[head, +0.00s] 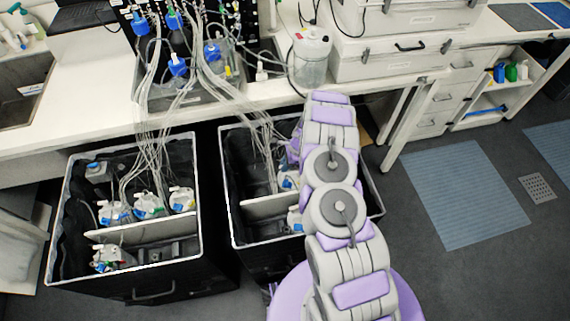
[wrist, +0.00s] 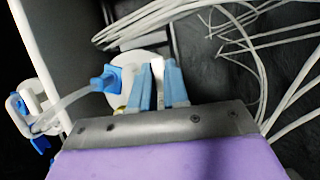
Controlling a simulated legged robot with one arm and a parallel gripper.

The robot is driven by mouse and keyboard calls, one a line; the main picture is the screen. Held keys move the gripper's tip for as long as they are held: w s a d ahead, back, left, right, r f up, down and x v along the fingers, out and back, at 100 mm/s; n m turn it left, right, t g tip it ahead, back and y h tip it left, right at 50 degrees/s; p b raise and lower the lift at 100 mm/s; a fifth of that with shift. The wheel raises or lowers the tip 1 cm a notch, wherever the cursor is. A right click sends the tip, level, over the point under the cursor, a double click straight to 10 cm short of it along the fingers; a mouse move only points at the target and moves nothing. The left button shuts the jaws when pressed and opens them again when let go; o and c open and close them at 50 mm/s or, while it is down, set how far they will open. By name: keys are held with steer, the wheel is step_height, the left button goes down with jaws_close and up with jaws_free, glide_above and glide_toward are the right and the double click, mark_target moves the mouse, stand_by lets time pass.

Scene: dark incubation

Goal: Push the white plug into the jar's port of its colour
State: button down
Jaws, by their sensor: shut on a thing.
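In the wrist view my gripper (wrist: 159,76) has its two blue fingers close together, with a narrow pale strip between them that I take for the white plug; its shape is mostly hidden. The fingers are over the round white lid of a jar (wrist: 124,72). A blue fitting (wrist: 106,79) with a clear tube sits on that lid, just left of the fingers. The white port cannot be made out. In the head view my arm reaches into the right black bin (head: 233,190) and hides my gripper. Parts of white-lidded jars (head: 294,219) show beside the arm.
Many thin tubes run from the bench (head: 90,126) into both bins, and several lie right of my fingers in the wrist view. A pale divider (head: 262,206) crosses the right bin. Another jar (wrist: 36,112) stands beyond the divider. The left bin (head: 62,215) holds several jars.

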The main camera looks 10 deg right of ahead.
steer(key=c, duration=1.4)
jaws_free()
steer(key=p+v, duration=0.3)
steer(key=v, duration=1.4)
steer(key=shift+d+r, duration=0.1)
steer(key=shift+d, duration=0.05)
steer(key=s+a+r+n, duration=0.3)
steer(key=s+a+r, duration=0.15)
steer(key=r, duration=0.35)
steer(key=s+a+r+n+g, duration=0.1)
steer(key=s+a+r+n, duration=0.3)
steer(key=r, duration=0.4)
steer(key=s+a+r+n, duration=0.2)
steer(key=s+r+n, duration=0.1)
steer(key=s+r, duration=0.4)
steer(key=s+d+r+n+h, duration=0.1)
steer(key=s+r+n, duration=0.2)
steer(key=s, duration=0.6)
steer(key=s+d+r+n+h, duration=0.1)
steer(key=s+r+n+h, duration=0.1)
steer(key=s, duration=0.7)
steer(key=s+d+r+n+g+h, duration=0.1)
steer(key=s+r+n, duration=0.2)
steer(key=s, duration=0.6)
steer(key=shift+r+n, duration=0.3)
steer(key=shift+r, duration=0.65)
